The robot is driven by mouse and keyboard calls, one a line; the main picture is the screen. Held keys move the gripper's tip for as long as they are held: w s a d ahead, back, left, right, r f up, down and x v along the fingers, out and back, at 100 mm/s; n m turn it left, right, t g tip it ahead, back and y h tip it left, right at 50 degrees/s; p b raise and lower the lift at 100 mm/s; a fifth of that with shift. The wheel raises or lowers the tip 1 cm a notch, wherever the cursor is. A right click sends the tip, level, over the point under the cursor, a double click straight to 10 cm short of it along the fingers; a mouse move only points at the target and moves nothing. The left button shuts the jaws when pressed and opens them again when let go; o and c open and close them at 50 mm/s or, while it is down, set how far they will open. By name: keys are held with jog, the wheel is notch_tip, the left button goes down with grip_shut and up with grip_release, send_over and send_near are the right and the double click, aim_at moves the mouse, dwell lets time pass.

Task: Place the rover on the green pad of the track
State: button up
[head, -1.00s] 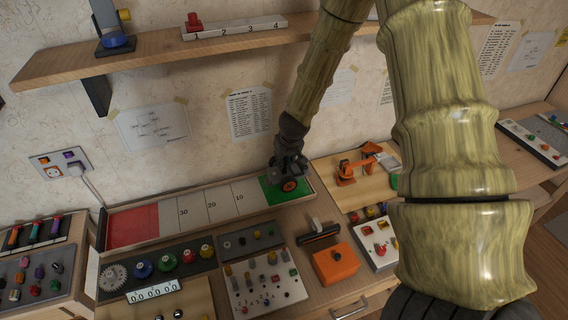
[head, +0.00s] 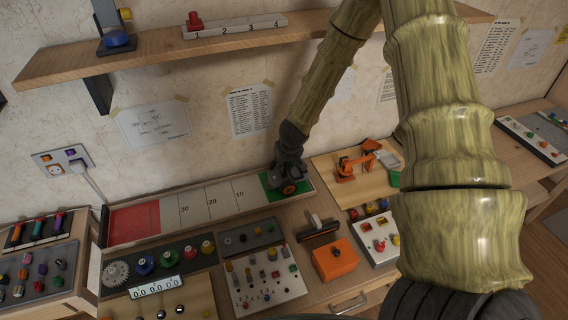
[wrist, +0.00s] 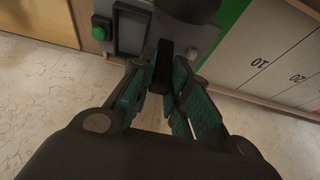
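The rover (head: 289,188) is dark grey with black wheels and an orange hub. In the head view it is over the green pad (head: 266,182) at the right end of the track. I cannot tell whether its wheels touch the pad. My gripper (head: 287,167) comes down onto it from above. In the wrist view, my gripper's teal finger pads (wrist: 163,78) are on either side of a black upright part of the rover, apparently shut on it. The rover's grey body (wrist: 199,38) lies beyond the fingertips, with the green pad (wrist: 233,18) beside it.
The track's numbered white sections and red end (head: 133,222) stretch left. An orange toy arm (head: 346,166) stands on a board to the right. Control panels (head: 262,280) and an orange box (head: 334,260) lie in front. A shelf (head: 150,57) hangs above.

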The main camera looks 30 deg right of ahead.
jog(key=o, duration=0.4)
jog(key=b+v, duration=0.1)
jog(key=v, duration=1.1)
jog(key=shift+s+r, duration=0.1)
dwell(0.5)
